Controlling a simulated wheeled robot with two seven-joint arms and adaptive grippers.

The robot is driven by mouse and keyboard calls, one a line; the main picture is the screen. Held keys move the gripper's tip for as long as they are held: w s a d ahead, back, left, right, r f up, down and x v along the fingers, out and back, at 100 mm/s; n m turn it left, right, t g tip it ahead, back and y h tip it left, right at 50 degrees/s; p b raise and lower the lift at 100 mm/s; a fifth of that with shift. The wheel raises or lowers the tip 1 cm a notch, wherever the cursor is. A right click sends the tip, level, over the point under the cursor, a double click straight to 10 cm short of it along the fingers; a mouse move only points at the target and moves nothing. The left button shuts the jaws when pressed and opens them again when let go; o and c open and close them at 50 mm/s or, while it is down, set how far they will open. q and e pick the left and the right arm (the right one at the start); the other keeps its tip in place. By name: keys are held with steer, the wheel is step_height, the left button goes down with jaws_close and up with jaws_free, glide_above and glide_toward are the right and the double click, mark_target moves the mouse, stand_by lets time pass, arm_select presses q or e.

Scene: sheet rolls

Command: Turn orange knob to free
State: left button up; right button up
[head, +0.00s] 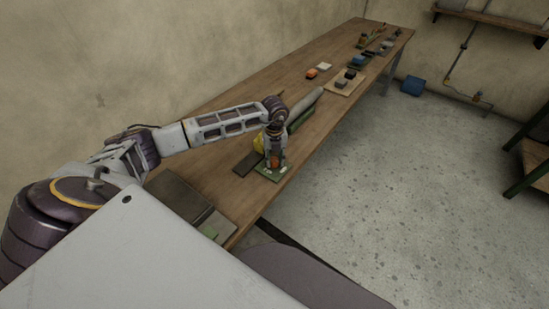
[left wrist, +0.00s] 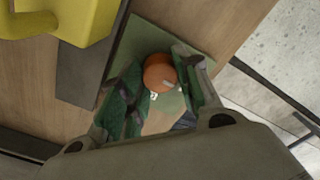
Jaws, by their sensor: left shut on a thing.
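The orange knob (left wrist: 160,74) sits on a green base plate (left wrist: 148,40) on the bench, and a pale pointer mark shows on its side. In the head view the knob (head: 274,160) is a small orange spot under my left gripper. My left gripper (left wrist: 158,82) points down at the plate, with one green-padded finger on each side of the knob. It is shut on the knob. The fingers hide part of the plate and its markings. My right gripper is not in view.
A yellow object (left wrist: 62,22) on a dark base stands close beside the plate. A grey roll (head: 304,106) lies on the long wooden bench (head: 228,108) behind the gripper. Several small parts lie farther along. Floor is open on the right.

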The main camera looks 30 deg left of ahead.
mark_target(274, 159)
arm_select(q)
steer(key=shift+r, duration=0.1)
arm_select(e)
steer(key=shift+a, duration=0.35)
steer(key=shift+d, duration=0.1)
arm_select(q)
steer(key=o, duration=1.1)
steer(key=shift+c, duration=0.2)
steer(key=shift+r, duration=0.7)
step_height(274, 159, up, 10)
steer(key=shift+r, duration=0.25)
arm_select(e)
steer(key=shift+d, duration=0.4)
